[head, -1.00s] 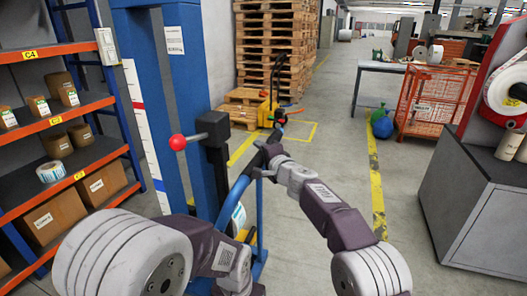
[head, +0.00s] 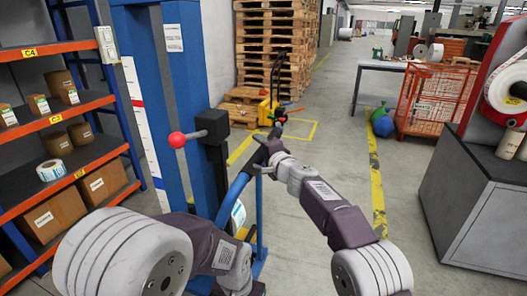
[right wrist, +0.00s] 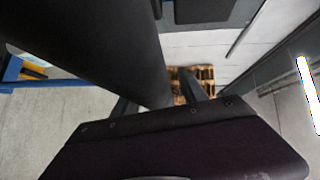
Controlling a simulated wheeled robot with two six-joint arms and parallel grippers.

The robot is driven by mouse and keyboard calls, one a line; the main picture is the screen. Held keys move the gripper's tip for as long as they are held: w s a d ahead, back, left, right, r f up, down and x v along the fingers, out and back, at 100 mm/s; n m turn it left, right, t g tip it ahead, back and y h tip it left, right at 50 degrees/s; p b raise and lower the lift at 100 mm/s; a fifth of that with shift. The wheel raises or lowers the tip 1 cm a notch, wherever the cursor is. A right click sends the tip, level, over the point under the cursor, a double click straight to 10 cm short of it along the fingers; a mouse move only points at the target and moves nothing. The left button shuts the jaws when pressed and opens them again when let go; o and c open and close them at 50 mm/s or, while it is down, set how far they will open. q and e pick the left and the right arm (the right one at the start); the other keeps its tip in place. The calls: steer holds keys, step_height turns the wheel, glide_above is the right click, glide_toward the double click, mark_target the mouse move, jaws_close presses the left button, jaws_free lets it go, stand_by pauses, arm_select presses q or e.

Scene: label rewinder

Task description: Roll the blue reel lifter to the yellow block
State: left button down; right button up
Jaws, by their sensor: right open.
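The blue reel lifter (head: 186,70) stands upright at left centre in the head view, with a black clamp and a red-knobbed lever on its mast. Its curved blue push handle (head: 234,188) rises toward my right gripper (head: 268,150). In the right wrist view a thick dark bar (right wrist: 105,45), seemingly the handle's grip, runs between my open right fingers; contact cannot be told. A small yellow piece (head: 252,235) shows low behind the lifter's blue frame; I cannot tell whether it is the yellow block.
An orange and blue shelf (head: 75,120) with boxes and rolls stands close on the left. Stacked pallets (head: 275,45) and a yellow pallet truck (head: 265,110) stand ahead. A grey cabinet (head: 470,210) and an orange mesh cage (head: 432,98) are at right. The middle aisle is clear.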

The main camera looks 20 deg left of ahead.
arm_select(q)
step_height(320, 180, down, 8)
steer(key=b, duration=0.7)
steer(key=shift+r, duration=0.15)
arm_select(e)
steer(key=v, duration=0.9)
arm_select(q)
steer(key=c, duration=2.1)
jaws_free()
steer(key=shift+c, duration=0.2)
